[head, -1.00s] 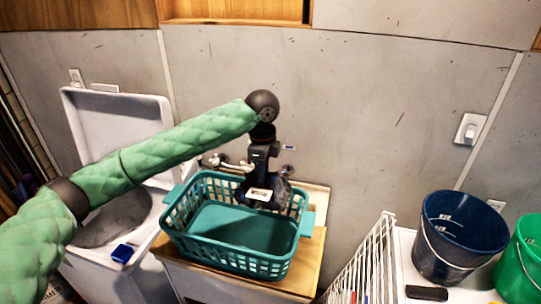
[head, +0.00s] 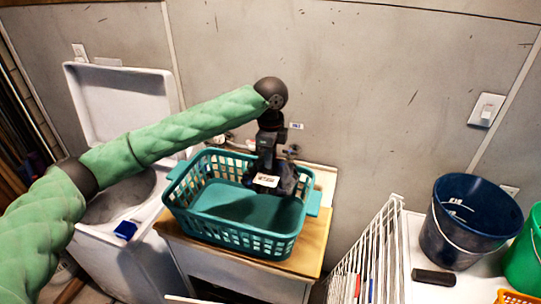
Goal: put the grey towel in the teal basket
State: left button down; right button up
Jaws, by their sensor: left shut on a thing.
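The teal basket (head: 203,226) stands upright on a wooden-topped cabinet in the middle of the head view, and its visible floor looks bare. My left gripper (head: 270,190) comes down from above into the back right part of the basket. It is shut on a dark grey bundle, the grey towel (head: 287,179), which shows beside and behind the jaws at about rim height. The fingertips and much of the towel are hidden by the gripper body, so I cannot tell whether the towel touches the basket. My right gripper is out of view.
A white washer (head: 120,95) with its lid up stands at left, a blue box (head: 126,229) on its edge. A white wire rack (head: 372,255) is right of the cabinet. A dark blue bucket (head: 466,225) and a green bucket (head: 527,258) stand at far right. A wall is close behind.

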aim_at(270, 171)
pick_arm(q)
jog(key=shift+f+b, duration=0.3)
jog(key=shift+f, duration=0.2)
jog(key=shift+w+d+f, duration=0.1)
jog(key=shift+w+f, duration=0.05)
jog(key=shift+f, duration=1.05)
notch_tip(270, 171, down, 2)
jog(key=shift+f, duration=1)
jog(key=c, duration=1.3)
grip_release()
jog(key=shift+c, duration=0.2)
jog(key=shift+o, duration=0.4)
jog(key=shift+f, duration=0.1)
jog(key=shift+r, duration=0.35)
notch_tip(270, 171, up, 4)
jog(key=p, duration=0.3)
jog(key=shift+p, duration=0.3)
jog(key=shift+r+p, duration=0.5)
jog(key=shift+r, duration=1.7)
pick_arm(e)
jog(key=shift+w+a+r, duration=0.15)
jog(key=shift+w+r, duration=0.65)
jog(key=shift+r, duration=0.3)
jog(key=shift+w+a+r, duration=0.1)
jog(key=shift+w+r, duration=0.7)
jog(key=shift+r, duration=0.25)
